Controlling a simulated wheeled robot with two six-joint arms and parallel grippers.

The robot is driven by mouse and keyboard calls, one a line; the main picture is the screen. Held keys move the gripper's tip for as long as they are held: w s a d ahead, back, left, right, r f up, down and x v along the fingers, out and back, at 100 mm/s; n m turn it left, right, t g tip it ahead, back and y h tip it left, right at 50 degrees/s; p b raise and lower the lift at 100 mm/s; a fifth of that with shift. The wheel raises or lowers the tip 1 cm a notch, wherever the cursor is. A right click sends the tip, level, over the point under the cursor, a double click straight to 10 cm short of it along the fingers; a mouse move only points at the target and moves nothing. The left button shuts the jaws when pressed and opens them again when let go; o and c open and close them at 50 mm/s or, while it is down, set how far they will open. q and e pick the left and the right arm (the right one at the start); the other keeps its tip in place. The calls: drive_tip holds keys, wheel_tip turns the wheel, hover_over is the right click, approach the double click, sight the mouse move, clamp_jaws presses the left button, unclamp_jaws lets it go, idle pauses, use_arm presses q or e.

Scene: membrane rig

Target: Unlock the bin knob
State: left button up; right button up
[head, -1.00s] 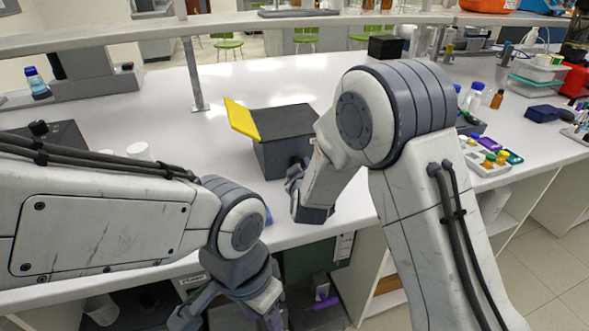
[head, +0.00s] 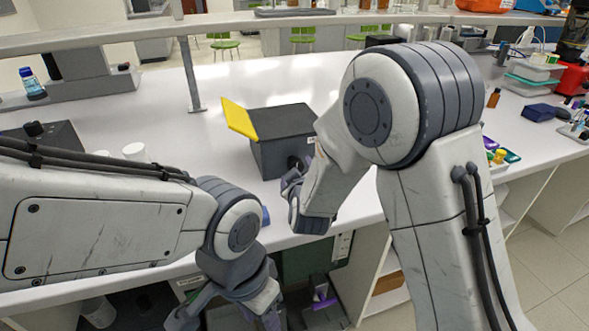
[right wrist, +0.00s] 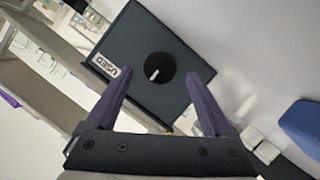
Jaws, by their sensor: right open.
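The bin is a dark grey box (head: 285,138) on the white bench, with a yellow flap (head: 239,119) standing tilted at its left side. In the right wrist view its face (right wrist: 140,50) carries a "USED" label and a round black knob (right wrist: 160,68) with a white pointer mark. My right gripper (head: 290,185) is at the bin's front. In the right wrist view its purple fingers (right wrist: 160,76) are open, one on each side of the knob; I cannot tell whether they touch it. My left gripper (head: 228,316) hangs low before the bench, fingers apart, tips cut off.
White caps (head: 134,151) and a dark device (head: 45,138) stand left of the bin. A shelf post (head: 191,75) rises behind it. Bottles, a blue box (head: 537,112) and racks are at the right.

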drive_tip(key=v, duration=0.6)
drive_tip(key=shift+s+r, duration=0.2)
drive_tip(key=shift+s, duration=0.15)
use_arm(q)
drive_tip(key=shift+w+f, duration=0.1)
drive_tip(key=shift+f, duration=0.1)
